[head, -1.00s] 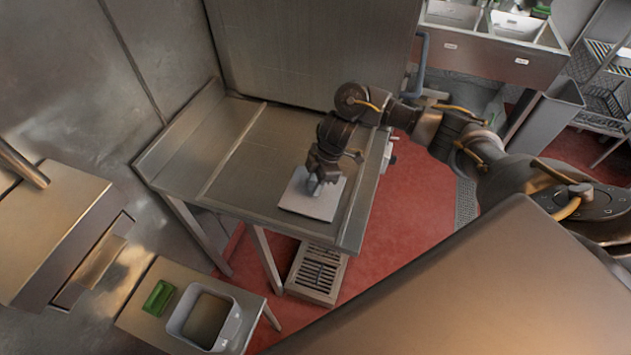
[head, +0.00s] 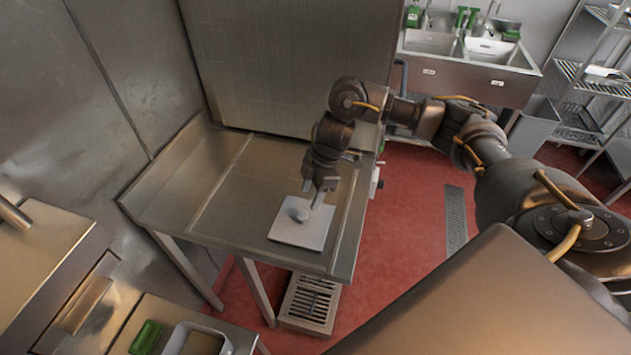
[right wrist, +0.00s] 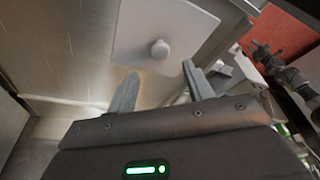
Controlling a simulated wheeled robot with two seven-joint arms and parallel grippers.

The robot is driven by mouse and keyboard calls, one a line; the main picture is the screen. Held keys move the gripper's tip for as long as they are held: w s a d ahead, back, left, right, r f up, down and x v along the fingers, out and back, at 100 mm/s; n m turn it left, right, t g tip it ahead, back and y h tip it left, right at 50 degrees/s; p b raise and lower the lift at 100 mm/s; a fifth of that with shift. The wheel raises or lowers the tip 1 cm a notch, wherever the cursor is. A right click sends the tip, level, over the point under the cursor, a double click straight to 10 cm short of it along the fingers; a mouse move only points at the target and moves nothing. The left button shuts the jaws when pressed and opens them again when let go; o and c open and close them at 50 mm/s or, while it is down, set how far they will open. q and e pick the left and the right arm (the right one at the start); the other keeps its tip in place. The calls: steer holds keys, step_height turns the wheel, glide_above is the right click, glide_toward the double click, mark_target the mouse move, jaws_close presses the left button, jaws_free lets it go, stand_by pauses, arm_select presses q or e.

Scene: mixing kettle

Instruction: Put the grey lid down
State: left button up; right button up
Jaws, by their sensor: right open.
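The grey lid (head: 301,230) is a flat, light-grey square plate with a round knob. It lies on the metal table (head: 190,205), near the table's front right part. My right gripper (head: 312,198) is open and empty, just above and behind the knob in the head view. In the right wrist view the lid (right wrist: 183,22) lies past the two spread fingers (right wrist: 160,88), with its knob apart from both. My left gripper is not in view.
A tall metal panel (head: 290,60) stands behind the table. A slatted grey box (head: 310,302) is on the red floor below. A side stand with a green item (head: 146,337) and a pale tub (head: 197,340) is at lower left. The table's left part is clear.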

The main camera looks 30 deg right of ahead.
steer(key=shift+v, duration=2.15)
steer(key=shift+f, duration=0.1)
